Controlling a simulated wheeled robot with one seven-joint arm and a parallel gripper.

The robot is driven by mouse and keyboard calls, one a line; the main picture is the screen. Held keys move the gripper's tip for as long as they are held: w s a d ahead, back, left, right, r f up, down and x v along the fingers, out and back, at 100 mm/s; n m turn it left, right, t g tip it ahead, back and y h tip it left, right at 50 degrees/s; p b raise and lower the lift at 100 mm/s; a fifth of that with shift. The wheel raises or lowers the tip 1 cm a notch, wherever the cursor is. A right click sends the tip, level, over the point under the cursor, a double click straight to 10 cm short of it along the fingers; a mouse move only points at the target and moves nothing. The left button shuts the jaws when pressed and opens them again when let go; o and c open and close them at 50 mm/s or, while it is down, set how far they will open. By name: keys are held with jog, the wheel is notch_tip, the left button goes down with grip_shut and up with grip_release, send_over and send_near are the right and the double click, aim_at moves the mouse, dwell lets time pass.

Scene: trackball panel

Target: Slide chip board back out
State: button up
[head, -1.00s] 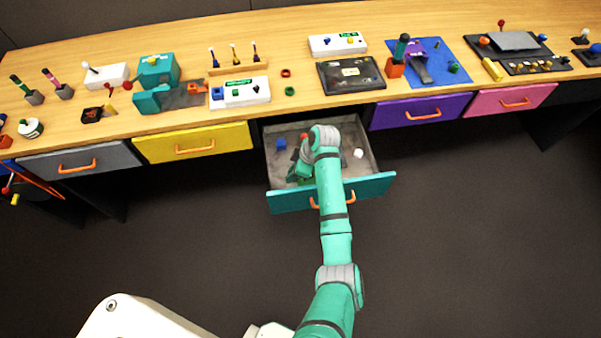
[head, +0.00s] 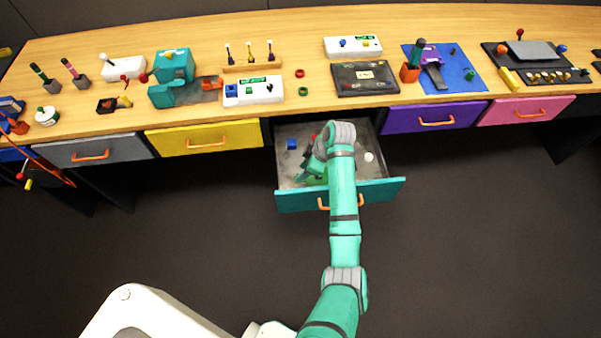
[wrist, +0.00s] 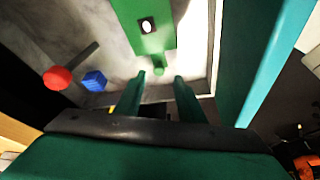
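A green board (wrist: 150,28) with a small black-and-white part and a green knob (wrist: 158,70) at its near end lies in the drawer in the wrist view; it looks like the chip board. In the head view a bit of the green board (head: 318,180) shows beside my arm, which hides the rest. My gripper (wrist: 161,76) is open, its two fingers apart with the knob at or just beyond the tips. I cannot tell if they touch it. In the head view my gripper (head: 310,168) reaches down into the open drawer (head: 288,178), partly hidden.
The drawer also holds a blue cube (wrist: 94,81), a red ball on a dark stick (wrist: 57,78) and a white ball (head: 369,157). Its teal front (head: 297,201) stands near my arm. The wooden worktop (head: 310,25) behind carries several panels and tools. The dark floor in front is clear.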

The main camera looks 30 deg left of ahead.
jog(key=v, duration=0.7)
jog(key=shift+r, duration=0.4)
